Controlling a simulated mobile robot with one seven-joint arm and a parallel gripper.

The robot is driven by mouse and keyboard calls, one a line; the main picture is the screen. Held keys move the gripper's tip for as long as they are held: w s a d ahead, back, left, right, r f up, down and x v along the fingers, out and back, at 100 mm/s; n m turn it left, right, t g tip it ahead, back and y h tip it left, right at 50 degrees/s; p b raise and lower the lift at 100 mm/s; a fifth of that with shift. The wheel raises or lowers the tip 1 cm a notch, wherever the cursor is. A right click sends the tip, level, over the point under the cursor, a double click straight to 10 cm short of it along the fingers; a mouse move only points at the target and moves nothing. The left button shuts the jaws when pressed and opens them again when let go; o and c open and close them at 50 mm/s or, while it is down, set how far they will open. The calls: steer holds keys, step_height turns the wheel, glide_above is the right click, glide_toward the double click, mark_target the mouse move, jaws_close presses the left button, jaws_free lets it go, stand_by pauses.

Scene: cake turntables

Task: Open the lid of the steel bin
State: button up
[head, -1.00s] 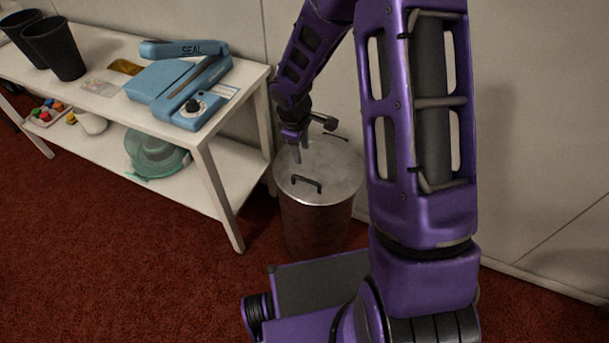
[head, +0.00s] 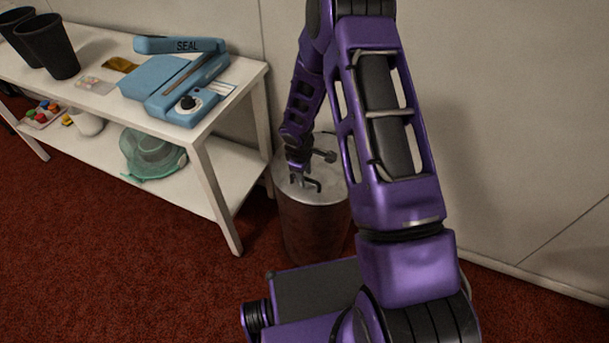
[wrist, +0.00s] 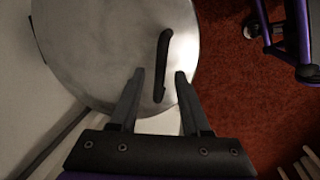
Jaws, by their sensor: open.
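The steel bin (head: 312,228) stands on the floor to the right of the white table, its round lid (head: 334,189) closed on top. My gripper (head: 303,183) is over the lid, close to the lid's dark bar handle, and is open. In the wrist view the lid (wrist: 100,45) fills the upper left, and the black handle (wrist: 163,62) runs lengthwise. The near end of the handle lies between the fingertips of my gripper (wrist: 160,75) in the picture. I cannot tell whether the fingers touch it. My arm hides part of the lid in the head view.
The white table (head: 225,190) stands close on the left, with a blue sealer (head: 180,85) and black cups (head: 48,48) on top. The wall is behind the bin. Red carpet is clear in front.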

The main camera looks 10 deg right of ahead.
jaws_close()
stand_by(1.4)
